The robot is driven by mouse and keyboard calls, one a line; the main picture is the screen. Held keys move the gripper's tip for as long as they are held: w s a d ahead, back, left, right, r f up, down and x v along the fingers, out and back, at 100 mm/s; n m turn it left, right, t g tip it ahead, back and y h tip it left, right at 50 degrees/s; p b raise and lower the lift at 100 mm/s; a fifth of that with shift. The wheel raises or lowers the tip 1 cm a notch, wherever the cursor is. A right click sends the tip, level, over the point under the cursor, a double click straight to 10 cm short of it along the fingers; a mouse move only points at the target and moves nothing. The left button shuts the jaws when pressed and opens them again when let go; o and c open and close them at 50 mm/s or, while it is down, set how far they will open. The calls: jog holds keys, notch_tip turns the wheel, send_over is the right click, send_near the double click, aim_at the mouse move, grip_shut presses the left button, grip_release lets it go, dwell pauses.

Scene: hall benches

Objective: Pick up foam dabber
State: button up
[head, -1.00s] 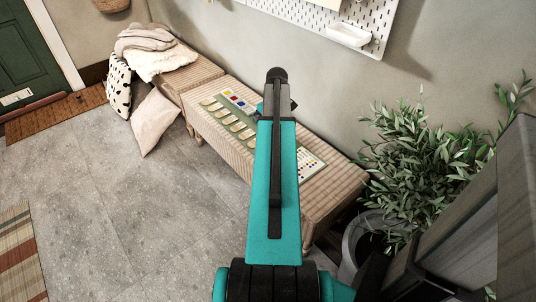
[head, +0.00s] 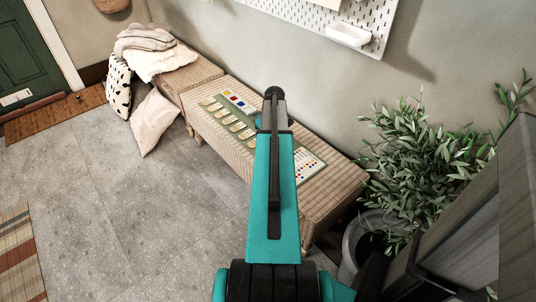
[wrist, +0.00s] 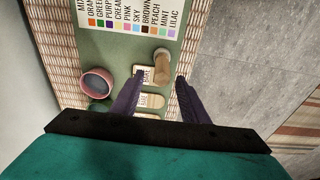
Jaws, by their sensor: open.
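A tan, peg-shaped piece that looks like the foam dabber (wrist: 162,62) stands on the green mat (wrist: 190,24) in the wrist view. It has a paler round top and is beyond a small printed label. My gripper (wrist: 159,77) is open, with its two dark fingers apart on either side of the label and the dabber's near end in line with the gap. Nothing is held. In the head view my arm hides the gripper and the dabber; part of the mat (head: 313,166) shows on the bench.
A pink cup (wrist: 97,83) stands left of the fingers. Pale pads (wrist: 151,101) with labels lie in a row on the mat. A colour chart (wrist: 128,14) lies beyond. The woven bench (head: 325,195) runs along the wall, a potted plant (head: 425,165) at its right end.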

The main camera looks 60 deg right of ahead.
jog(key=shift+w+a+f, duration=0.1)
jog(key=shift+f, duration=2.5)
grip_shut()
jog(key=shift+r, duration=0.15)
